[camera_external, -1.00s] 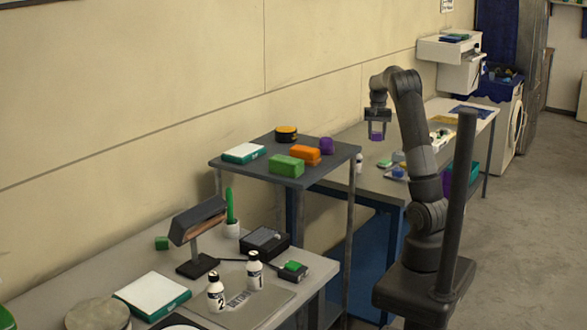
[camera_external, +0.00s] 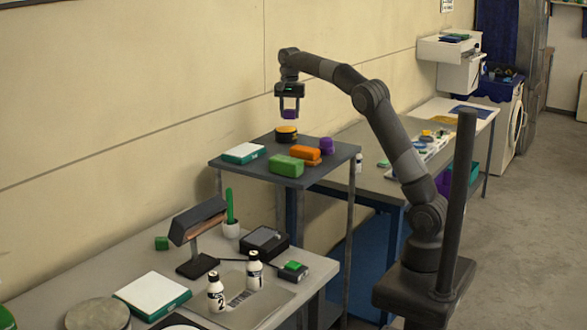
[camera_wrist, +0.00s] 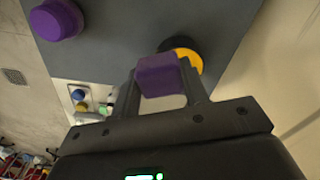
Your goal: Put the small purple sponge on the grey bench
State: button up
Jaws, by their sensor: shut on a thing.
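The small purple sponge (camera_external: 289,114) is held between the fingers of my gripper (camera_external: 290,110), in the air above the dark grey raised table (camera_external: 232,167), near its back. In the wrist view the sponge (camera_wrist: 160,76) sits between the two fingertips of my gripper (camera_wrist: 160,88), clear of the grey surface below. A light grey bench (camera_external: 328,266) stands at the front left, and another grey-topped bench (camera_external: 372,178) with blue legs is at the right. I cannot tell which one the task names.
The raised table holds a black-and-yellow round item (camera_external: 286,135), a purple round item (camera_external: 326,145), orange (camera_external: 305,153) and green (camera_external: 286,166) blocks and a white-and-teal item (camera_external: 243,153). The front bench carries bottles (camera_external: 254,272), a lamp (camera_external: 197,222) and scales.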

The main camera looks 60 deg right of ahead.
jog(key=w+a+r+m, duration=0.1)
jog(key=w+a, duration=0.1)
jog(key=a, duration=0.5)
jog(key=w+a+r+m, duration=0.1)
jog(key=w+a, duration=0.1)
jog(key=a, duration=0.6)
jog(key=shift+m, duration=0.9)
jog(key=w+a+f, duration=0.1)
jog(key=a+f, duration=0.1)
jog(key=a, duration=0.3)
jog(key=w+a+f, duration=0.1)
jog(key=a+f, duration=0.2)
jog(key=a, duration=0.2)
jog(key=a+f, duration=0.2)
jog(key=a, duration=0.3)
jog(key=shift+w+a+f, duration=0.15)
jog(key=shift+w, duration=0.25)
jog(key=a+f+m, duration=0.2)
jog(key=a+f, duration=1)
jog(key=f, duration=1)
jog(key=shift+s+d+f, duration=0.1)
jog(key=shift+s+f, duration=0.1)
jog(key=shift+f, duration=0.2)
